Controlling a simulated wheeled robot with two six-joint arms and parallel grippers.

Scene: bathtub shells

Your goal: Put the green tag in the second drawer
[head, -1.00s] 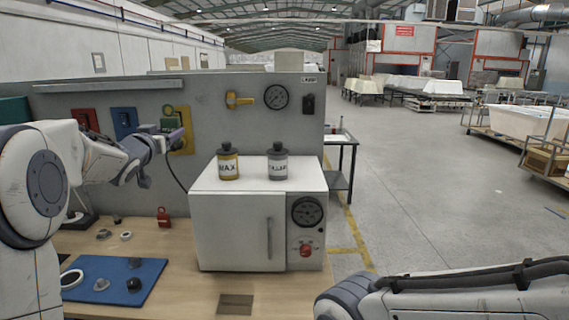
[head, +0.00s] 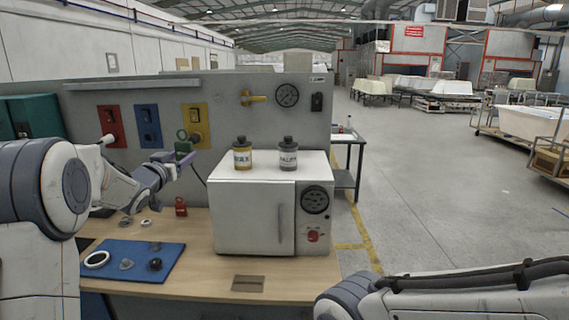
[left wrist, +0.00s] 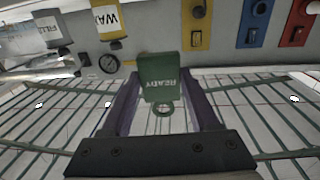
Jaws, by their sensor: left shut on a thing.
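The green tag (head: 182,146) is held at my left gripper (head: 182,158), raised above the back of the bench in front of the grey panel. In the left wrist view the tag (left wrist: 160,72) is a green plate with upside-down lettering "READY" and a ring at its near end. The ring end lies between the two purple fingers of the left gripper (left wrist: 163,105). A blue front (head: 95,304) shows under the bench at lower left; I cannot tell whether it is a drawer. No second drawer is clearly visible. My right gripper is out of view.
A white oven-like box (head: 255,215) carries a yellow bottle (head: 242,158) and a grey bottle (head: 287,158). A blue mat (head: 130,270) with small parts and a red padlock (head: 180,208) lie on the wooden bench (head: 205,270). Red, blue and yellow switch plates hang on the panel.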

